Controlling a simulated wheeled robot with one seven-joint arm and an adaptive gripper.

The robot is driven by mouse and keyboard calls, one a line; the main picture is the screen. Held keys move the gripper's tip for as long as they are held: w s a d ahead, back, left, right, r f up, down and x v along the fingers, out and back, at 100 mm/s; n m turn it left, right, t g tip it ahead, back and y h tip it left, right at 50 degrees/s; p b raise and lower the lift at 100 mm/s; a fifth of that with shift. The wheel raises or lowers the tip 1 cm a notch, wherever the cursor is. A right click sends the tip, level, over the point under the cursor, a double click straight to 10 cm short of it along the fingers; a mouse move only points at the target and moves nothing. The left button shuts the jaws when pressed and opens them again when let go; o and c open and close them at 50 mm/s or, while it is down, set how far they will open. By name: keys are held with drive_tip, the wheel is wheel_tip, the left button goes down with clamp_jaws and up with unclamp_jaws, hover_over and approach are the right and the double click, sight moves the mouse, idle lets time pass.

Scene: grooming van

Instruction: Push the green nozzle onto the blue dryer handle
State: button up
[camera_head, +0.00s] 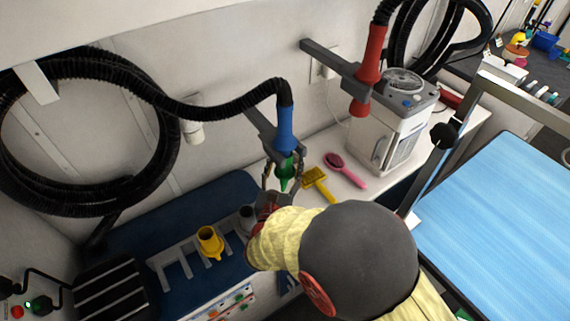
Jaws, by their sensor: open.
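The blue dryer handle (285,131) hangs pointing down in a grey wall bracket (262,128), at the end of a black hose. The green nozzle (285,172) is directly below the handle, in line with it, and its top meets or nearly meets the handle's lower end; I cannot tell how far it is on. My gripper (283,178) is open, with its fingers around the nozzle from below. My yellow-sleeved arm hides part of the gripper and the shelf below.
A rack (180,272) with a yellow nozzle (210,242) and a grey nozzle (248,217) is at lower left. A yellow brush (318,183) and pink brush (344,169) lie on the counter near my gripper. A red handle (370,56), white machine (390,122) and blue table (505,225) are right.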

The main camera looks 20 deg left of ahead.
drive_tip(key=s, duration=1.2)
drive_tip(key=shift+d+f, duration=0.35)
